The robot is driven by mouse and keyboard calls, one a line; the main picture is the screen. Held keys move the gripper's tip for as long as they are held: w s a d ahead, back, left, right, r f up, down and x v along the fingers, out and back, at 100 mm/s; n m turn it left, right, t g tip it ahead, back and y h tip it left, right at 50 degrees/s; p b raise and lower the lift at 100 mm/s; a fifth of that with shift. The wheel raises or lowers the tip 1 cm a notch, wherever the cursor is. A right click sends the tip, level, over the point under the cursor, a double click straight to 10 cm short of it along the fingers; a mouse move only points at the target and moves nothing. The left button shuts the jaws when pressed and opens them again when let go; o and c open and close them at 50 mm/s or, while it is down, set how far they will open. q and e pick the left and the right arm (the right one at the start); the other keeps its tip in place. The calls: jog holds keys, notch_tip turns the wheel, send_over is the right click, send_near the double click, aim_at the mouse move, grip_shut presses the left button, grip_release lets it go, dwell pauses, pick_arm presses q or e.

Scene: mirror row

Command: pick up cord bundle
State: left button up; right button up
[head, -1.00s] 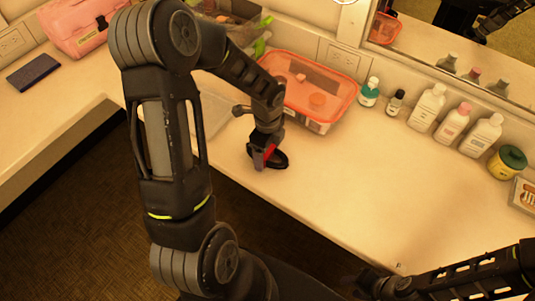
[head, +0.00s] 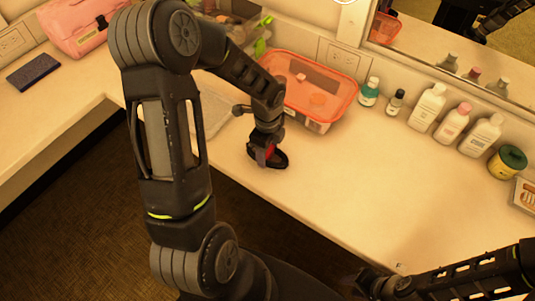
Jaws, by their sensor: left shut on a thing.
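The cord bundle (head: 281,160) is a small black coil on the pale counter, in front of the clear container with the orange lid. My left gripper (head: 267,158) reaches down onto it from above and is shut on it. The gripper hides part of the coil, and I cannot tell whether the coil is clear of the counter. My right arm shows at the lower right, with its end (head: 385,285) low in the picture. Its fingers are too dark to make out.
The orange-lidded container (head: 318,88) stands just behind my left gripper. Several bottles (head: 427,107) and a green-yellow tin (head: 507,161) line the mirror wall. A pink case (head: 80,27) and a dark blue flat item (head: 33,72) lie at the left. The counter's right front is clear.

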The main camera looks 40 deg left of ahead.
aim_at(268, 151)
pick_arm(q)
jog(key=c, duration=0.5)
notch_tip(268, 151, up, 10)
jog(key=shift+r+b, duration=0.1)
jog(key=shift+b, duration=0.3)
dwell(0.6)
